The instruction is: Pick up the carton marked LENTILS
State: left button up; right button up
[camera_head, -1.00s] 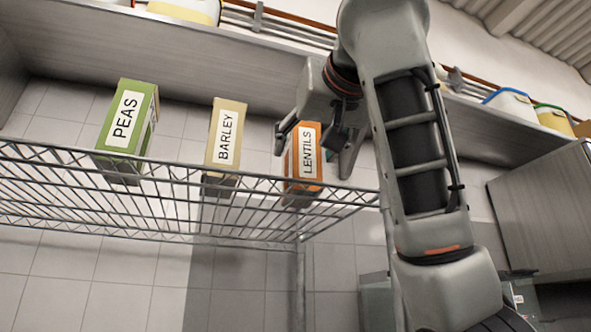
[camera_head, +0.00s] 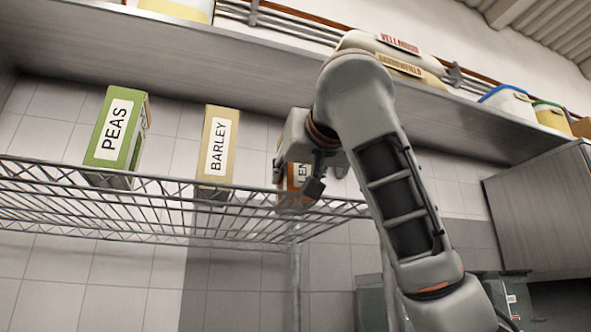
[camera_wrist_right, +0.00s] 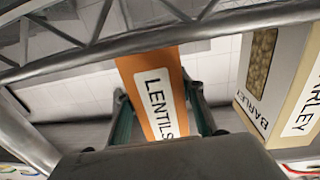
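The LENTILS carton (camera_head: 301,172), orange with a white label, stands at the right end of the wire shelf in the head view, mostly hidden behind my right gripper (camera_head: 297,178). In the right wrist view the LENTILS carton (camera_wrist_right: 160,95) lies between the two fingers of my right gripper (camera_wrist_right: 157,92). One finger is on each side, close to the carton's edges. The fingers look spread, with narrow gaps; contact is hard to judge. My left gripper is not in view.
The tan BARLEY carton (camera_head: 217,150) stands left of the LENTILS carton, and close by on the right in the wrist view (camera_wrist_right: 285,80). The green PEAS carton (camera_head: 116,135) is further left. The wire shelf (camera_head: 150,222) has a raised front rail; a solid shelf (camera_head: 200,70) runs above.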

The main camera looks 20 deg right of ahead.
jog(key=c, duration=0.6)
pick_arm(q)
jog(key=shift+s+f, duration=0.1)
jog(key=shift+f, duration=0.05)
pick_arm(e)
grip_shut()
jog(key=shift+r, duration=0.1)
